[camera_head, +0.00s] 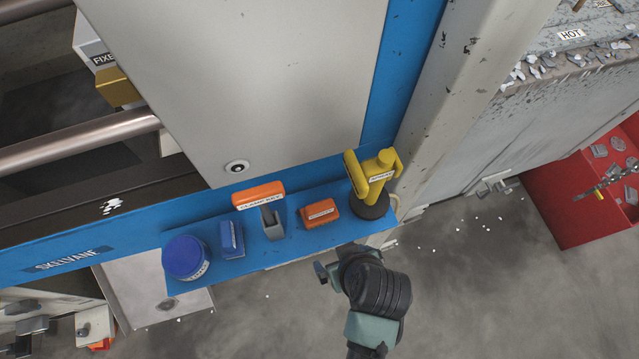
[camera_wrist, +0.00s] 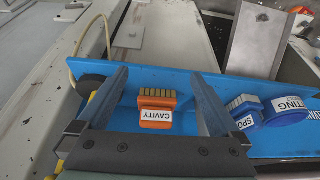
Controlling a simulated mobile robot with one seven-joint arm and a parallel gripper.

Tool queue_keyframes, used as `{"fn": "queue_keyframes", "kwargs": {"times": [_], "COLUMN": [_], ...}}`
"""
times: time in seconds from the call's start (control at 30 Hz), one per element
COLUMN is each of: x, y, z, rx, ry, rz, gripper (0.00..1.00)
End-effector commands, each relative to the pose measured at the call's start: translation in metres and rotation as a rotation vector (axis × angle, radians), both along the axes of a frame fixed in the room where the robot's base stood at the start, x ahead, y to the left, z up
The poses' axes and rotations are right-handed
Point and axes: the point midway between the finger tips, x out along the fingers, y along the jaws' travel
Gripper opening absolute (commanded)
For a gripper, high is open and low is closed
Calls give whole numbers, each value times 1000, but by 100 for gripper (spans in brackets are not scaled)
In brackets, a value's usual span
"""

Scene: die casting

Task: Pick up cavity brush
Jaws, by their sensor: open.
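The cavity brush (camera_wrist: 157,112) is an orange block with pale bristles and a white label reading CAVITY. It lies on a blue shelf (camera_wrist: 240,85), and in the wrist view it shows between my fingers. In the head view the same orange brush (camera_head: 319,213) lies on the shelf between the orange-topped clamp key and a yellow-handled tool. My gripper (camera_wrist: 160,75) is open, with one finger to each side of the brush in the picture and nothing held. In the head view my gripper (camera_head: 328,272) is just off the shelf's front edge, near the brush.
The yellow-handled tool (camera_head: 378,180) stands close on the brush's right in the head view. The clamp key (camera_head: 259,196), a blue brush (camera_head: 231,239) and a blue tub (camera_head: 186,258) are to the left. A grey machine panel (camera_head: 250,90) rises behind the shelf.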

Motion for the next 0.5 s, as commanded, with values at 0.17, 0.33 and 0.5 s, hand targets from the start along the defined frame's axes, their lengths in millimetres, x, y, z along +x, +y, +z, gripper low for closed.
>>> {"fn": "queue_keyframes", "kwargs": {"times": [0.17,0.33,0.5], "x": [28,57,71], "y": [10,22,27], "z": [3,3,1], "rx": [0,-1,1], "ry": [-3,-2,-2], "rz": [4,4,0], "gripper": [100,100,100]}}
